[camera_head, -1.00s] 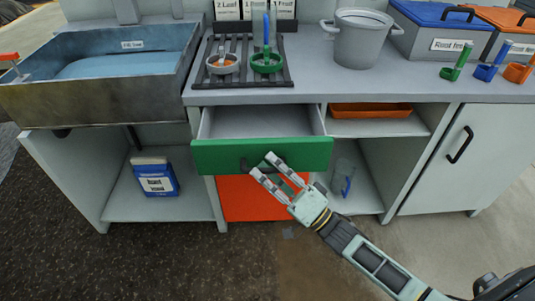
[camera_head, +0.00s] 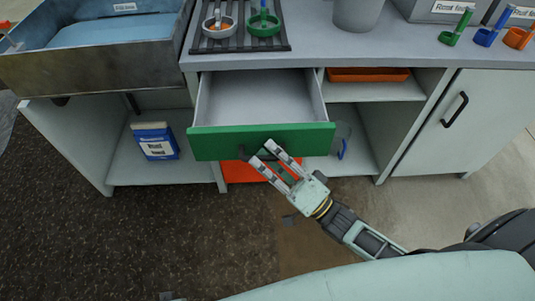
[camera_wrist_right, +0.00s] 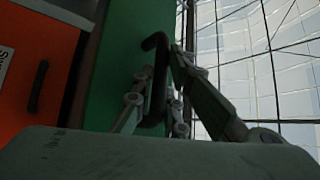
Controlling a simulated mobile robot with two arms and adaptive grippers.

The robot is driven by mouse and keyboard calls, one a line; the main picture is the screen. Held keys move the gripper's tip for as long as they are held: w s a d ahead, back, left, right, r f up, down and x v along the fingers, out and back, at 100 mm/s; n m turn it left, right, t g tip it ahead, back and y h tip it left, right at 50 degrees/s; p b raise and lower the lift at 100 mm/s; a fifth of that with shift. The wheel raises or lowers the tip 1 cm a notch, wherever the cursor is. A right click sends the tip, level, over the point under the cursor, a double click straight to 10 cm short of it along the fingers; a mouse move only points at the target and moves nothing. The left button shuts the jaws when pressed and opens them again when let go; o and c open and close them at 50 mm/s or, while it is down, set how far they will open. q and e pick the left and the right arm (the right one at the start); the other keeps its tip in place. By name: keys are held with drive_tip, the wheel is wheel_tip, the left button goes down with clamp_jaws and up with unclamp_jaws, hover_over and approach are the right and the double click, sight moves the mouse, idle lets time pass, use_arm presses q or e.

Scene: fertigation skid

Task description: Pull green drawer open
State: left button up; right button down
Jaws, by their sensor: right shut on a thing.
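The green drawer (camera_head: 215,143) stands well out of the cabinet, and its grey inside is bare in the head view. My right gripper (camera_head: 262,155) is at the middle of its front, shut on the dark handle. In the right wrist view the handle (camera_wrist_right: 157,85) sits between the fingers of my right gripper (camera_wrist_right: 162,95), with the green front (camera_wrist_right: 115,75) behind it. My left gripper is not in view.
An orange-red drawer (camera_head: 245,171) is below the green one. The counter above holds a rack (camera_head: 237,40) with two small bowls. A blue-and-white package (camera_head: 155,141) stands on the left shelf. Open floor lies in front.

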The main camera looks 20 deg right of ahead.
drive_tip(key=shift+f, duration=0.15)
drive_tip(key=c, duration=2)
unclamp_jaws()
drive_tip(key=shift+d, duration=0.1)
drive_tip(key=shift+c, duration=0.2)
drive_tip(key=v, duration=1.2)
